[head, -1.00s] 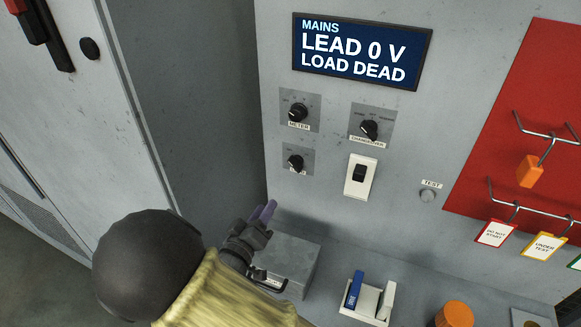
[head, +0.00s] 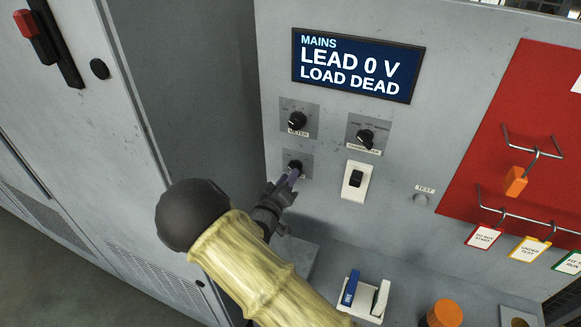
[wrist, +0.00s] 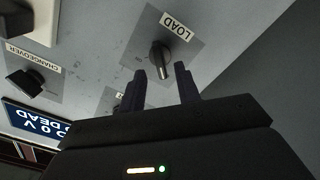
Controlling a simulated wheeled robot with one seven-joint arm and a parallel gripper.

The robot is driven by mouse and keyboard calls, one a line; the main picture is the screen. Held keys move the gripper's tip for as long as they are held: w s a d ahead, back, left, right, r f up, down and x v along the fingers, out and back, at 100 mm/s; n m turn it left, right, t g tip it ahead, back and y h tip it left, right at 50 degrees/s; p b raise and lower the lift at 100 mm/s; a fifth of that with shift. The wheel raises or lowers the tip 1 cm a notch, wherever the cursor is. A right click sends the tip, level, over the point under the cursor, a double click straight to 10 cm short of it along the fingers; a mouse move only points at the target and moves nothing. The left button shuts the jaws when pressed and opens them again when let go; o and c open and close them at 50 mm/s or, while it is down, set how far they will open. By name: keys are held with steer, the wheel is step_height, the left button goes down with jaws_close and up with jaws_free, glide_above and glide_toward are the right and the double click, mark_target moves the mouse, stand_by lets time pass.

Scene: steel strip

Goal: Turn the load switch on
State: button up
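In the head view my gripper (head: 287,180) is right at the knob's lower edge. I cannot tell whether the fingers touch it. The display (head: 350,72) reads MAINS, LEAD 0 V, LOAD DEAD.
The METER knob (head: 297,120) is just above, and the CHANGEOVER knob (head: 365,138) is to the right. A bench with a blue and white holder (head: 367,297) and an orange knob (head: 445,313) lies below. A red tag board (head: 540,130) is at right.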

steer(key=x, duration=0.3)
steer(key=shift+w+p, duration=0.1)
steer(key=shift+p, duration=0.3)
jaws_close()
steer(key=shift+a, duration=0.1)
